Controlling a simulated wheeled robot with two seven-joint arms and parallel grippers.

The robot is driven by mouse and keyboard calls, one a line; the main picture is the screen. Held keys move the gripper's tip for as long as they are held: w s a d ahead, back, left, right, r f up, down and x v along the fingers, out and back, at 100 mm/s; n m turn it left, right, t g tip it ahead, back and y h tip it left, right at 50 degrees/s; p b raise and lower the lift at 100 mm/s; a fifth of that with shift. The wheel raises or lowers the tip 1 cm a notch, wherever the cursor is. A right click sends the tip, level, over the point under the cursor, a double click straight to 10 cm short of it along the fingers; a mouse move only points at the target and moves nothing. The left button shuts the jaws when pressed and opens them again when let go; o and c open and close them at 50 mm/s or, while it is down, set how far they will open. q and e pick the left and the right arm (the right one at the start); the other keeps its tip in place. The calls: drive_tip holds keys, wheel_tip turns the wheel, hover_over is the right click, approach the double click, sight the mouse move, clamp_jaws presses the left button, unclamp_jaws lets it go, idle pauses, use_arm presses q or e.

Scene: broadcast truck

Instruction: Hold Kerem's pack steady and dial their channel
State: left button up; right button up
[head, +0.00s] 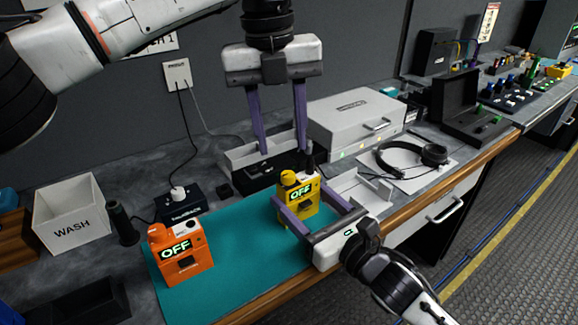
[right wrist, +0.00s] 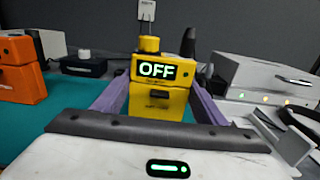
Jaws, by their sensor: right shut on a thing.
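A yellow pack (head: 297,210) stands upright on the teal mat (head: 237,248). It has a yellow knob (head: 288,177) on top, a black antenna and a display reading OFF; the right wrist view shows its front (right wrist: 159,101). My right gripper (head: 301,194) is shut on the yellow pack, one finger on each side. My left gripper (head: 278,150) points down behind and above the pack, its fingers apart with nothing between them. An orange pack (head: 183,263), also reading OFF, stands at the mat's left. No name on either pack is legible.
A white WASH bin (head: 74,214), a dark cylinder (head: 122,223) and a black box with a plugged cable (head: 178,203) are at left. A grey case (head: 357,118), a white tray (head: 362,189) and headphones (head: 411,158) are at right. The mat between the packs is clear.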

sight(288, 174)
use_arm(q)
wheel_tip(288, 174, up, 4)
drive_tip(key=w+d+n+y, duration=0.1)
drive_tip(key=w+n, duration=0.1)
drive_tip(key=n, duration=1)
drive_tip(key=f, duration=1.1)
drive_tip(key=shift+s+f, duration=0.25)
clamp_jaws()
